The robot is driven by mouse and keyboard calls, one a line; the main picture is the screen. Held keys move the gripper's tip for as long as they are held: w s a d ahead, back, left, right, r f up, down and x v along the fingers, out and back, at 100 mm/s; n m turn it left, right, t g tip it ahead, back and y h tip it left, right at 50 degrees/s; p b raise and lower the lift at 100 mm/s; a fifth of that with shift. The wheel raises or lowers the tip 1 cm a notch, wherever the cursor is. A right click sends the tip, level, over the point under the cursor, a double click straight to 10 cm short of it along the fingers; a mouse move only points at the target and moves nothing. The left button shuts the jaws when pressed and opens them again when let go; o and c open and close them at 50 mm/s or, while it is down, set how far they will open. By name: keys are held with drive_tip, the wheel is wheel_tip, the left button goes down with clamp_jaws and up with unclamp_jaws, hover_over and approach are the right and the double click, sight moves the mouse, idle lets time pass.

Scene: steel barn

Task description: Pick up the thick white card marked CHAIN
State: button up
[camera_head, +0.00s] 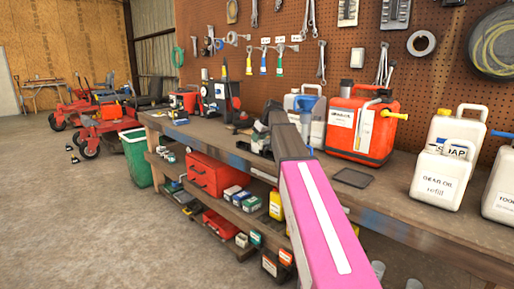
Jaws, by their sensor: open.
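I cannot make out the word CHAIN on any card in view. Three small white cards (280,39) hang in a row on the pegboard, above coloured-handled tools, but their print is too small to read. My arm reaches forward over the workbench (395,214), with its pink link and dark wrist in the middle of the view. My gripper (257,138) seems to be at the far end of the wrist, low over the bench and partly hidden. It is open, and I see nothing held in it.
A red-orange can (360,128) and white jugs (443,177) stand on the bench to the right. A flat dark plate (351,178) lies before the can. A red toolbox (214,175) sits on the lower shelf. Open concrete floor (70,225) is at left, with red mowers (90,118) beyond.

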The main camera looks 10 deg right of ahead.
sight(257, 146)
drive_tip(key=x, duration=0.2)
drive_tip(key=shift+w+a+f, duration=0.15)
drive_tip(key=shift+f, duration=0.15)
clamp_jaws()
